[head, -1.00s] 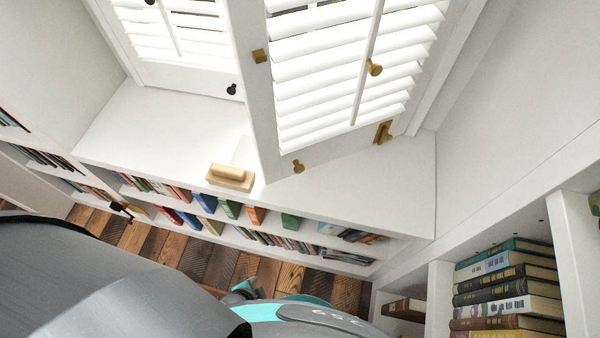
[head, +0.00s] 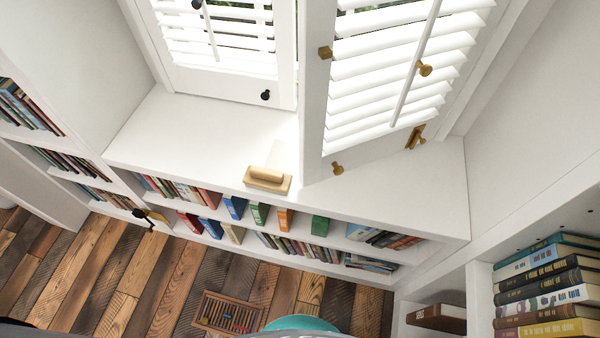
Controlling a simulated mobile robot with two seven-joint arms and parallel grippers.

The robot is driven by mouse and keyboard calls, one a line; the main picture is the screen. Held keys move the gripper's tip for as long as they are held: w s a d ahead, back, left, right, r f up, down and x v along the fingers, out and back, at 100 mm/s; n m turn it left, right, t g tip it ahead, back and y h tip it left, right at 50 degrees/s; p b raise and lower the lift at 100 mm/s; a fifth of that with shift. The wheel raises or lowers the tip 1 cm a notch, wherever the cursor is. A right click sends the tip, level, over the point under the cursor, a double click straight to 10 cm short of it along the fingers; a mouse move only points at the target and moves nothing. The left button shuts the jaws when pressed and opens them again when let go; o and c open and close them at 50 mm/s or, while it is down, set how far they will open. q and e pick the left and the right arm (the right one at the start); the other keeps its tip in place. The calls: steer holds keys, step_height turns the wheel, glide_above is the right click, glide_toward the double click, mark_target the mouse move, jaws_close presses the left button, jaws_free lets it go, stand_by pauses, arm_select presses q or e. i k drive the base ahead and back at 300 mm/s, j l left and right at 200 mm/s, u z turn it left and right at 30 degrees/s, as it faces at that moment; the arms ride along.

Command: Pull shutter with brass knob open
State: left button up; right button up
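The shutter with brass fittings (head: 312,110) is the right-hand one, with white louvres and a tilt rod. It stands swung out at an angle over the white sill. A round brass knob (head: 337,168) is on its bottom rail, another brass knob (head: 424,69) shows in front of the louvres, and a square brass piece (head: 326,52) is on its left stile. The left shutter (head: 225,84) has a black knob (head: 265,95) low on its frame and sits back in the window. Neither of my grippers is in view.
Bookshelves run below. A stack of books (head: 545,290) stands at right.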

mark_target(344, 120)
steer(key=j+u, duration=0.25)
steer(key=k+j+z, duration=0.15)
steer(key=z, duration=0.25)
steer(key=k+z, duration=0.25)
steer(key=z, duration=0.15)
steer(key=k+j+z, duration=0.1)
steer(key=z, duration=0.3)
steer(key=k+l, duration=0.05)
steer(key=k, duration=0.05)
